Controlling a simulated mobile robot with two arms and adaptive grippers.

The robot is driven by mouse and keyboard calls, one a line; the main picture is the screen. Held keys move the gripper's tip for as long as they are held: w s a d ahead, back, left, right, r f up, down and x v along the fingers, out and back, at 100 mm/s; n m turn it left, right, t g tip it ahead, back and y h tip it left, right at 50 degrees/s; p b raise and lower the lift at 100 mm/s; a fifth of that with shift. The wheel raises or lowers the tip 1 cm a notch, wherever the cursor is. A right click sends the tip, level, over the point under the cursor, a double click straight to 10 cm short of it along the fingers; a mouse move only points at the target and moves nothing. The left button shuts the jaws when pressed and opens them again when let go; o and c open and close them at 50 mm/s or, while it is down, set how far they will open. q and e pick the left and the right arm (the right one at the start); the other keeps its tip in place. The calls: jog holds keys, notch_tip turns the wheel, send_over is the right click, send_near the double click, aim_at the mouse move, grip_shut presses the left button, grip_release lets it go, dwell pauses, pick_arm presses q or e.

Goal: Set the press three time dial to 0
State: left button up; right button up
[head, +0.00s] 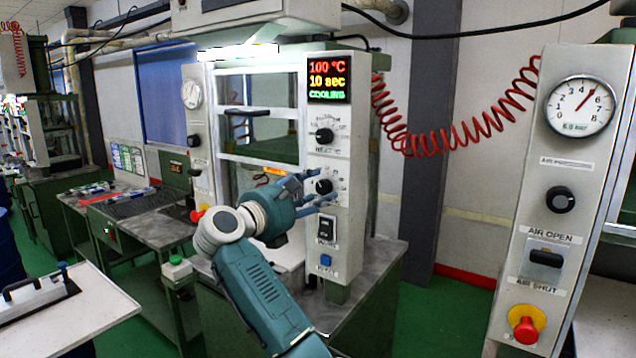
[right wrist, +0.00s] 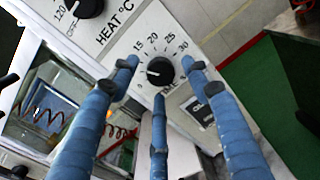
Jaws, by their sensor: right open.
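The time dial (head: 324,186) is a round black knob on the white front panel of the press, below the heat dial. In the right wrist view the time dial (right wrist: 160,71) has a scale with 15, 20, 25 and 30 around it, and its pale mark points left, toward the low numbers. The press display (head: 328,80) reads 100 °C, 10 sec and COOLING. My right gripper (head: 318,189) is open, its blue fingers spread around the dial; in the right wrist view the gripper (right wrist: 160,76) frames the knob. Whether the fingers touch it is unclear. My left gripper is out of view.
The heat dial (head: 324,135) is just above the time dial. A black switch (head: 326,231) and a blue button (head: 326,260) are below it. A panel with a gauge (head: 580,106) and a red knob (head: 525,329) stands at right, with a red coiled hose (head: 450,140) between.

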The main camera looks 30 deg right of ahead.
jog(key=shift+w+d, duration=0.25)
jog(key=shift+d, duration=0.35)
jog(key=c, duration=1.1)
jog(key=shift+c, duration=0.2)
